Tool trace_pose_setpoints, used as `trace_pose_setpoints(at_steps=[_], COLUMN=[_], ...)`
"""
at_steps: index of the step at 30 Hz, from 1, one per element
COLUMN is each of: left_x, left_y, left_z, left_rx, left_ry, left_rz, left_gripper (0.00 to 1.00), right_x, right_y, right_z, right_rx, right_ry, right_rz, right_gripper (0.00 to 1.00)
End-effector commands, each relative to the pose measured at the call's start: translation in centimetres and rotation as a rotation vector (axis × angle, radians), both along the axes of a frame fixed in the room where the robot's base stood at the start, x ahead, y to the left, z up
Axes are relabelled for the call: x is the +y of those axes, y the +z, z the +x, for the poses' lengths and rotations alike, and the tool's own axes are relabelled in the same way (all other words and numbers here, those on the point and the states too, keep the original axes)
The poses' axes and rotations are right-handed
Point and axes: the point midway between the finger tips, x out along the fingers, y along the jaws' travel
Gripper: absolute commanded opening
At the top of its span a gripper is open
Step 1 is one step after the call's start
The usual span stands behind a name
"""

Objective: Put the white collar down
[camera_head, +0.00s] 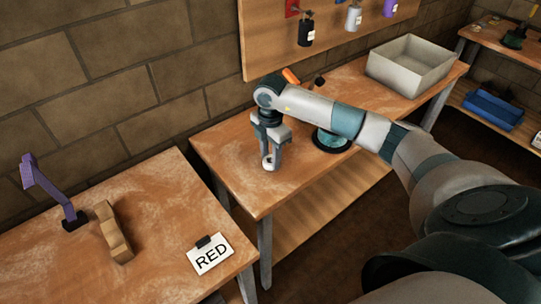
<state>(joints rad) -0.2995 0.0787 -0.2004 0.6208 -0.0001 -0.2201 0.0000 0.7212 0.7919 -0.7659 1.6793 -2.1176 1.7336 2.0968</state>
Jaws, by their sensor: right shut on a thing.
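My right gripper (269,156) reaches in from the right over the near left end of the middle workbench. It is shut on a small white ring-like piece, the white collar (267,163), at its fingertips. The fingers hide part of the collar. The collar is at or just above the bench top; I cannot tell whether it touches. My left gripper is not in view.
The middle workbench (225,160) has a grey bin (410,66) at its far end and a dark round dish (331,144) beside my arm. The left table holds a purple bent post (46,188), a tan notched block (113,232) and a RED card (210,255).

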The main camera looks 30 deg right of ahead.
Motion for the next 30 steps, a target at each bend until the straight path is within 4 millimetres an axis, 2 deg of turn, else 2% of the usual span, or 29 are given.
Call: trace_pose_setpoints(at_steps=[2, 3, 5, 20, 26, 30], left_x=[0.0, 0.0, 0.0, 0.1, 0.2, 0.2], left_y=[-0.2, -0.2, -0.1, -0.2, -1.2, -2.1], left_z=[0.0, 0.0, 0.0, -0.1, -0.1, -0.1], left_rx=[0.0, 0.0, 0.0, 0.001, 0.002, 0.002], left_ry=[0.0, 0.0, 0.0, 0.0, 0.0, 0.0], left_rz=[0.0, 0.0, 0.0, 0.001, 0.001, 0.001], left_gripper=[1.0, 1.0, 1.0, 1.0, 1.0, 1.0], right_x=[0.0, 0.0, 0.0, 0.0, 0.0, 0.0], right_y=[-0.3, -0.3, -0.2, 0.5, 2.7, 5.1], right_z=[0.0, 0.0, 0.0, 0.1, 0.1, 0.1], right_rx=[0.0, 0.0, 0.0, -0.002, -0.005, -0.006], right_ry=[0.0, 0.0, 0.0, 0.0, 0.001, 0.0], right_rz=[0.0, 0.0, 0.0, 0.0, -0.001, -0.001], right_gripper=[0.12, 0.39, 0.53, 0.53, 0.53, 0.53])
